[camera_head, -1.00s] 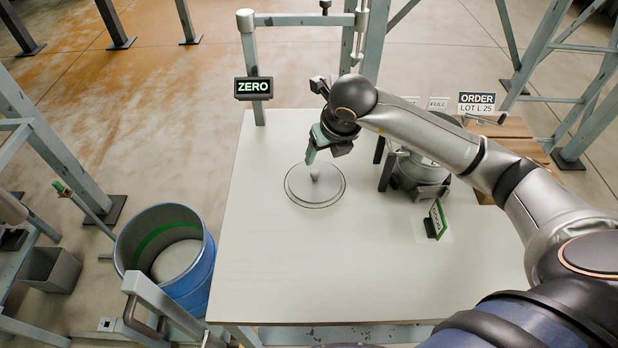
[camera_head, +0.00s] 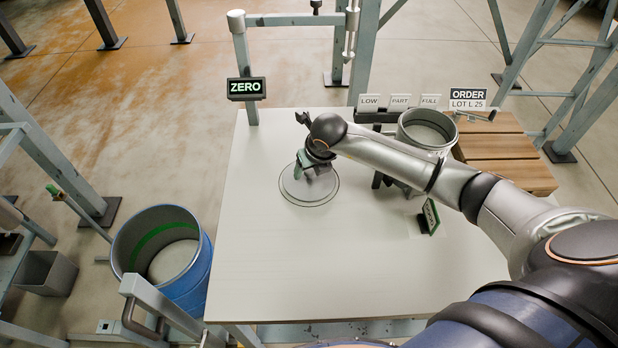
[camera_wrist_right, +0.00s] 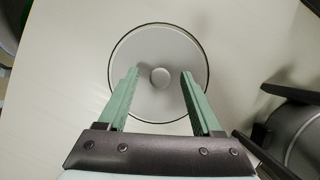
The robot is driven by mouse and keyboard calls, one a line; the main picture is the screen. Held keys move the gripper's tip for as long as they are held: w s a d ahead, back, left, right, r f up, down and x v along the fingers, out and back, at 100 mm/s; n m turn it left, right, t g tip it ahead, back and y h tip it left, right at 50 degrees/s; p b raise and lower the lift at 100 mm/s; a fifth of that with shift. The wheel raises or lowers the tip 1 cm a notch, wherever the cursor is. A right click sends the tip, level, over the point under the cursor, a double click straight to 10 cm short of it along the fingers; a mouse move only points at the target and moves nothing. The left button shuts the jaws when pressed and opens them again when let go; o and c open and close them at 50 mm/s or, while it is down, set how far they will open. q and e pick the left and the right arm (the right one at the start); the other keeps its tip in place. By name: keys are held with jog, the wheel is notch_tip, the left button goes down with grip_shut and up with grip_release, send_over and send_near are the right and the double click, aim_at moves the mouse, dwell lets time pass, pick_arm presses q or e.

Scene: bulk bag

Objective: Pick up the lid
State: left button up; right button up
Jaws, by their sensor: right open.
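The lid (camera_head: 309,193) is a flat grey disc lying on the white table (camera_head: 262,245), left of the metal container. In the right wrist view the lid (camera_wrist_right: 160,45) shows whole in outline, with a round knob (camera_wrist_right: 160,77) at its middle. My right gripper (camera_head: 309,174) is over the lid in the head view and hides the knob there. In the right wrist view its two green fingers (camera_wrist_right: 159,75) are apart, one on each side of the knob, with gaps between. Whether the fingertips are down at knob height is hard to tell. My left gripper is not in view.
An open metal container (camera_head: 428,130) stands at the table's back right, beside a wooden pallet (camera_head: 500,150). A small green-framed sign (camera_head: 429,216) stands right of the lid. A blue drum (camera_head: 190,285) is on the floor at left. The front of the table is clear.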

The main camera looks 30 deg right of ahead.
jog(key=shift+c, duration=0.3)
grip_shut()
dwell(0.3)
